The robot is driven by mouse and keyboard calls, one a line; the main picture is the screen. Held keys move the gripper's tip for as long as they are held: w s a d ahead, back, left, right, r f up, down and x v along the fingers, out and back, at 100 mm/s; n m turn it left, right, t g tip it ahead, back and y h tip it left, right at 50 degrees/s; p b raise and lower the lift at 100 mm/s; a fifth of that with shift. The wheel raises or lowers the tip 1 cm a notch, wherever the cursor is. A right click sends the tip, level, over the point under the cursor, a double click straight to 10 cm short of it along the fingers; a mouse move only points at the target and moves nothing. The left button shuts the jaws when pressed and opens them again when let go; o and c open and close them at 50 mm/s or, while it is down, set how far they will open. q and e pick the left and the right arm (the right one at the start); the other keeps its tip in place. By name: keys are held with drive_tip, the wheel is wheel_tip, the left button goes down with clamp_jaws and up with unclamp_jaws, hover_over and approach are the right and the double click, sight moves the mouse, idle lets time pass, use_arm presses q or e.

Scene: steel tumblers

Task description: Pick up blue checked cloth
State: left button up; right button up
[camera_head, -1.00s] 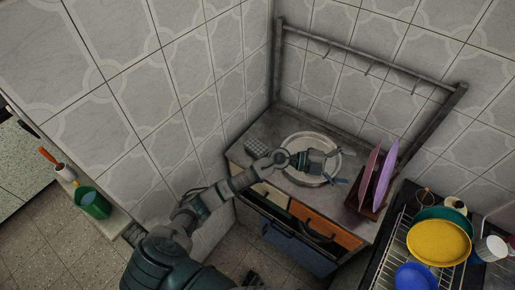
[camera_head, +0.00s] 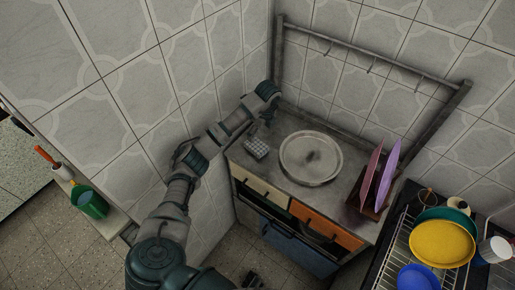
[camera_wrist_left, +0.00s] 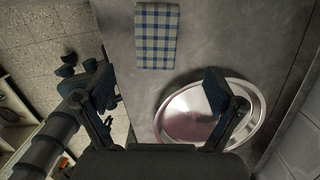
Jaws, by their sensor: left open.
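The blue checked cloth (camera_head: 257,148) lies folded on the left part of the grey counter (camera_head: 285,183). In the left wrist view the blue and white checked cloth (camera_wrist_left: 157,36) lies flat near the top middle, beyond the fingertips.
A round steel tray (camera_head: 311,158) sits on the counter right of the cloth. Pink and purple plates (camera_head: 379,177) stand in a rack further right. A metal rail frame (camera_head: 365,60) rises behind. Tiled walls close off the back and left. A dish rack (camera_head: 400,250) is at lower right.

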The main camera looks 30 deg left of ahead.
sight(257, 144)
use_arm(q)
drive_tip(key=f, duration=0.2)
drive_tip(key=a+f, duration=0.1)
drive_tip(key=f, duration=0.6)
drive_tip(key=shift+a+f, duration=0.3)
drive_tip(key=c, duration=1.1)
